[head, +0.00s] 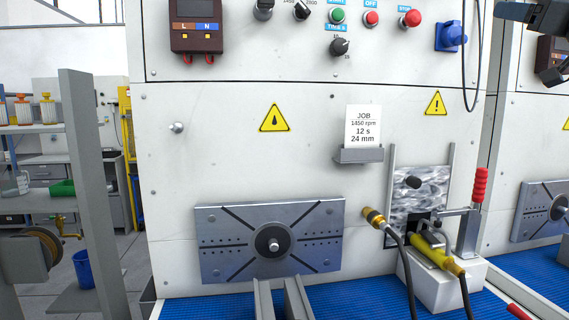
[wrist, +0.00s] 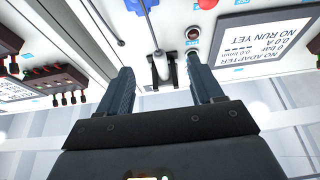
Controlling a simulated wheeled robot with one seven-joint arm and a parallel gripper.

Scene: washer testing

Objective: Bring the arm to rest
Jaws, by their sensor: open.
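My gripper (wrist: 161,66) shows in the wrist view with its two dark fingers spread wide apart and nothing between them. Behind the fingers is the upper part of a white panel, seen upside down, and the fingers appear clear of it. In the head view, dark parts that look like my arm or gripper reach in at the top right corner, in front of the panel and above the bench. The rest of my arm is out of view.
A display screen (wrist: 262,42) reads "NO ADAPTER" and "NO RUN YET". Below the panel's job card (head: 363,125) are a slotted metal plate (head: 222,245), a red-handled clamp (head: 480,185) and a yellow hose fitting (head: 435,255). A shelf post (head: 90,190) stands at left.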

